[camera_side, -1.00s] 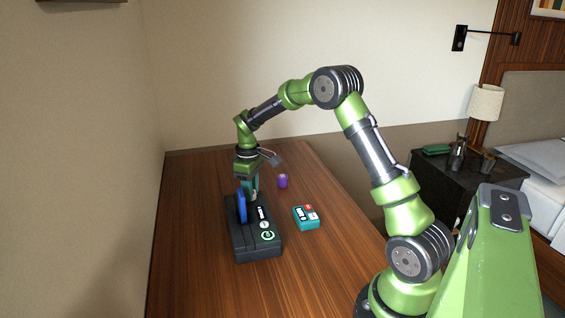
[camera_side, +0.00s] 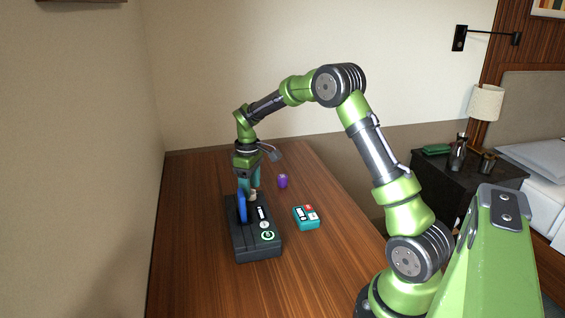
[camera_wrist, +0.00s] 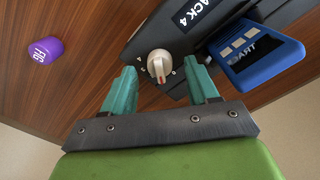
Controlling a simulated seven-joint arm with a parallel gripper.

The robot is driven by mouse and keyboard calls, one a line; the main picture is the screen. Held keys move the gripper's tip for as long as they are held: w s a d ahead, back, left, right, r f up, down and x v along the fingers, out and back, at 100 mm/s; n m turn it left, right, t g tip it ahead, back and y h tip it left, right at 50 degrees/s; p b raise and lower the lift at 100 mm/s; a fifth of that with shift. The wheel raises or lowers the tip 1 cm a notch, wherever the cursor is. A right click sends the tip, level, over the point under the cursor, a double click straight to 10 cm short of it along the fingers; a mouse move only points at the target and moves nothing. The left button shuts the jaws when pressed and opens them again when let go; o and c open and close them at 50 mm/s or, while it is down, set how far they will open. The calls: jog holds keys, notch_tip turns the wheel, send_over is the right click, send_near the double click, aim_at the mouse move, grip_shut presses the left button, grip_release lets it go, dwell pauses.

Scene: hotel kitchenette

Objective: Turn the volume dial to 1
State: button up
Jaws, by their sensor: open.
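The volume dial (camera_wrist: 159,65) is a pale round knob with a red mark, on a dark device (camera_wrist: 145,36) in the wrist view. Small printed marks surround it, too small to read surely. My gripper (camera_wrist: 161,70) is open, with one teal finger on each side of the dial and a visible gap to each. In the side view the device (camera_side: 256,241) stands on the table, and my gripper (camera_side: 251,191) points down over its far end. The dial is mostly hidden there by the fingers and a blue upright card.
The blue card (camera_wrist: 258,52) stands on the device close to my right-hand finger; it also shows in the side view (camera_side: 242,207). A purple object (camera_side: 283,181) and a teal box (camera_side: 306,217) with red and white parts lie to the right. The wooden table (camera_side: 190,220) is otherwise clear.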

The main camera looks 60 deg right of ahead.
notch_tip(320, 180, up, 15)
jog(key=shift+r, duration=0.2)
dwell(0.3)
jog(key=s+a+r+m+t+y, duration=0.1)
jog(key=s+a+m+t, duration=0.5)
jog(key=s+a, duration=1.3)
jog(key=s+t+y, duration=0.1)
jog(key=s, duration=0.2)
jog(key=shift+s+a+r, duration=0.15)
jog(key=shift+s+a, duration=0.15)
